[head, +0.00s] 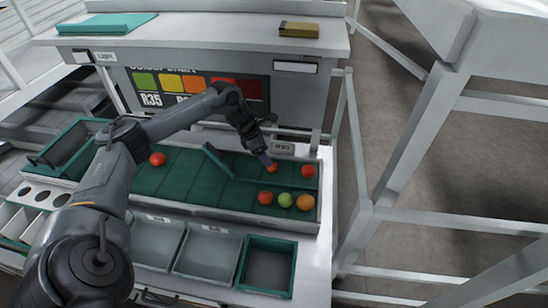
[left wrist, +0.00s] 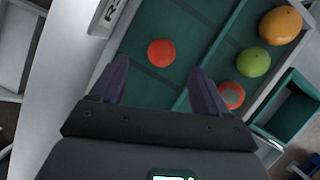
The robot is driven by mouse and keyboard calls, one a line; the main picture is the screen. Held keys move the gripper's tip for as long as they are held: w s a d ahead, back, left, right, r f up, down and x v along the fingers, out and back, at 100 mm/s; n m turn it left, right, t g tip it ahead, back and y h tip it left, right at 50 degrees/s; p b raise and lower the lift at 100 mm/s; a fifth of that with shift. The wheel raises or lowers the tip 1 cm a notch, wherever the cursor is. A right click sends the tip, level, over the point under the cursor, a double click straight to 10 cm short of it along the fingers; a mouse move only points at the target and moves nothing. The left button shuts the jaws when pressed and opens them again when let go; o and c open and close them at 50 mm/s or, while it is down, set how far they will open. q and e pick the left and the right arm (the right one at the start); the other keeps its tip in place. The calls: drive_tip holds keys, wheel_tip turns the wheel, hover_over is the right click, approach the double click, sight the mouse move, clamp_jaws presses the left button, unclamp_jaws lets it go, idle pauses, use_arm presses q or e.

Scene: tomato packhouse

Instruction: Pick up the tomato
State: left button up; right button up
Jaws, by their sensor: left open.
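My left gripper (head: 266,161) is open above the right part of the green-lined tray (head: 185,185). In the left wrist view its two fingers (left wrist: 158,66) are spread, with nothing held between them. My right gripper is out of view.
A green tomato (head: 285,200) and an orange tomato (head: 305,202) lie in the front row. A lone red tomato (head: 157,159) lies farther left. Dividers cross the tray. A teal-rimmed bin (head: 267,241) stands in front. A colour chart (head: 195,88) stands behind.

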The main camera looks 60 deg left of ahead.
sight(272, 167)
use_arm(q)
drive_tip(key=shift+w+d+f, duration=0.15)
drive_tip(key=shift+d+f, duration=0.1)
drive_tip(key=shift+f, duration=0.5)
drive_tip(key=shift+x, duration=2.75)
drive_tip(key=c, duration=0.8)
